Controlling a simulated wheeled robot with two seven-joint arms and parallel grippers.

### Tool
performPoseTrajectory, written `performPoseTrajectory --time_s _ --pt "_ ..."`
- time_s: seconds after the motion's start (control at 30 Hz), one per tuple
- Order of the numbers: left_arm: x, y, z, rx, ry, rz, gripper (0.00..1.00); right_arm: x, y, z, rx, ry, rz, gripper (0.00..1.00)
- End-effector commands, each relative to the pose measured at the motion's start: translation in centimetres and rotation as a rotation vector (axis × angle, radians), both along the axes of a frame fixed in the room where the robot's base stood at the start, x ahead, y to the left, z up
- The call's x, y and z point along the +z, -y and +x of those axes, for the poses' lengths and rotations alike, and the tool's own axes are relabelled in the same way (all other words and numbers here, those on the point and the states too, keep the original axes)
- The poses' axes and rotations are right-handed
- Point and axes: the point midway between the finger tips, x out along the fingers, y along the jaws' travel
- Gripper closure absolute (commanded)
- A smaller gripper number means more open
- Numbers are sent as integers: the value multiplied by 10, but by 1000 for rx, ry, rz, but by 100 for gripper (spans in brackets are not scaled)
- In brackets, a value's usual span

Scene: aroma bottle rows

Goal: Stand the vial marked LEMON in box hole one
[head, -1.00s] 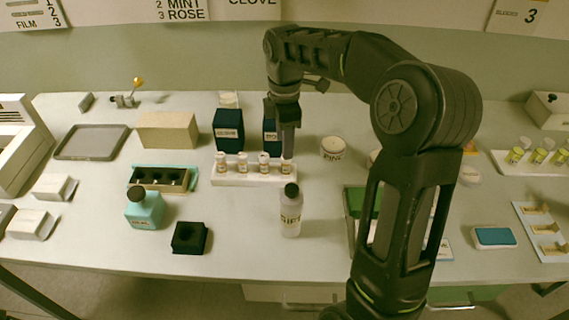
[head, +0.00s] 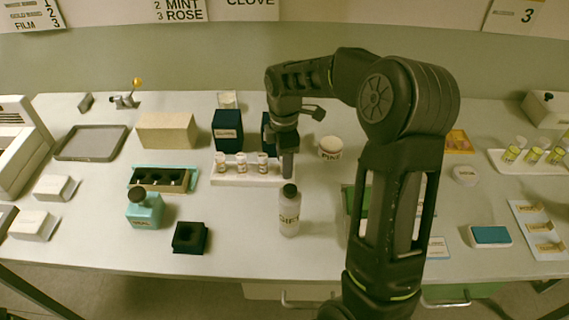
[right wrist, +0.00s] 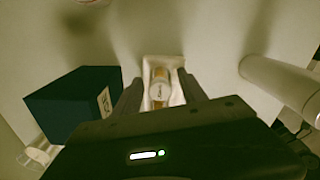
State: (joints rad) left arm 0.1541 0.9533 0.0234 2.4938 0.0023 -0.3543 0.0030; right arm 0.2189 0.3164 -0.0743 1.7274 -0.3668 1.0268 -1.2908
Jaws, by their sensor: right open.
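A white rack (head: 250,180) holds a row of small vials with pale caps; three show, a left vial (head: 221,162), a middle vial (head: 241,162) and a right vial (head: 262,162). Their labels are too small to read, so I cannot tell which is LEMON. My right gripper (head: 287,168) points down at the rack's right end and hides the vial there. In the right wrist view, that end vial (right wrist: 160,88) stands between the open fingers (right wrist: 160,95). My left gripper is out of view.
A white bottle (head: 290,212) stands just in front of the rack's right end. Dark blue boxes (head: 227,130) stand behind the rack. A teal bottle (head: 145,209) and black holder (head: 190,237) stand in front of the holed box. A PINE jar (head: 331,148) is right of the gripper.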

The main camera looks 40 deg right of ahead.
Motion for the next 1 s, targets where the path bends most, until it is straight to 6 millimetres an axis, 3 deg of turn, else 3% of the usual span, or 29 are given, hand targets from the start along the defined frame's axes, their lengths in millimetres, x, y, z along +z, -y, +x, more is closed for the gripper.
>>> performPoseTrajectory --time_s 0.57,1.0 --pt "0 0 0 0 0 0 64 0 0 0 0 1 0 51" --pt "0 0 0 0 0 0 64 0 0 0 0 0 0 87"
